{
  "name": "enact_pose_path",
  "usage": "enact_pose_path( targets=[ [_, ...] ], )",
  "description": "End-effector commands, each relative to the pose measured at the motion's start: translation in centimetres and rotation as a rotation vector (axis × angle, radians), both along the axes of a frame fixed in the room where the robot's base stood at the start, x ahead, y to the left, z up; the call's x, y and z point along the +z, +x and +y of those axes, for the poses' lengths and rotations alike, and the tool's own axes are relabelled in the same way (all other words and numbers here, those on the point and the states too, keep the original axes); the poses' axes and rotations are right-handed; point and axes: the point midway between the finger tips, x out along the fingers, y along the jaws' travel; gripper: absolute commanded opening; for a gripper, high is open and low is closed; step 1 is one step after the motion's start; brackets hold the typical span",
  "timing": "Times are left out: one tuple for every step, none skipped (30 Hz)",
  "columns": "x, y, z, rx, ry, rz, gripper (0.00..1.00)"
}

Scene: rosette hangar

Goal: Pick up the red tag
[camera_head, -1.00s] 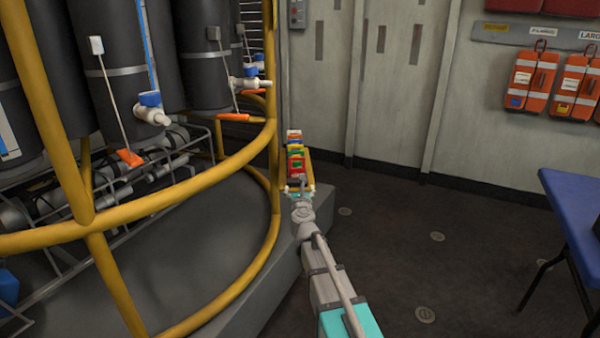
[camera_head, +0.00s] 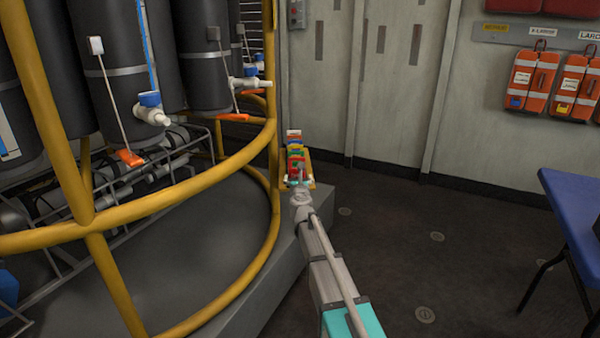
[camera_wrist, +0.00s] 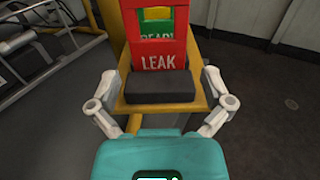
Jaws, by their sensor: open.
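A red tag (camera_wrist: 160,58) marked "LEAK" stands upright at the front of a row of tags in the wrist view. Its lower edge meets a dark block (camera_wrist: 160,86) on a yellow holder (camera_wrist: 203,98). A green tag (camera_wrist: 157,27) shows through the opening in the red one. My gripper (camera_wrist: 161,92) is open, with one white finger on each side of the holder and the dark block between them. No finger touches the red tag. In the head view my gripper (camera_head: 300,183) is at the near end of the tag row (camera_head: 295,150).
A yellow tubular frame (camera_head: 190,198) with dark cylinders (camera_head: 115,60) stands close on the left. A blue table (camera_head: 578,205) is at the right edge. Orange packs (camera_head: 531,80) hang on the back wall. The floor between is clear.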

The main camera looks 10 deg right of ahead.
Motion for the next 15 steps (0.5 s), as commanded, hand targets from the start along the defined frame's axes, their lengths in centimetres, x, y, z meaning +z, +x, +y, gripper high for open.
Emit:
enact_pose_path(
  targets=[
    [0.0,0.2,0.0,0.0,0.0,0.0,1.0],
    [0.0,0.3,0.0,0.0,0.0,0.0,1.0],
    [-0.1,0.6,0.0,0.0,0.0,0.0,1.0],
    [-0.1,0.8,0.0,0.0,0.0,0.0,1.0],
    [-0.1,1.1,0.0,0.0,0.0,0.0,1.0],
    [-0.2,1.5,0.0,0.0,0.0,0.0,1.0],
    [-0.2,1.8,0.0,0.0,0.0,0.0,1.0],
    [-0.2,2.2,0.0,0.0,0.0,0.0,1.0],
    [-0.3,2.7,-0.1,0.0,0.0,0.0,1.0],
    [-0.3,3.1,-0.1,0.0,0.0,0.0,1.0],
    [-0.3,3.4,-0.1,0.0,0.0,0.0,1.0],
    [-0.3,3.9,-0.1,0.0,0.0,0.0,1.0],
    [-0.3,4.2,-0.2,0.0,0.0,0.0,1.0],
    [-0.3,4.5,-0.2,0.0,0.0,0.0,1.0],
    [-0.3,4.8,-0.2,0.0,0.0,0.0,1.0]
  ],
)
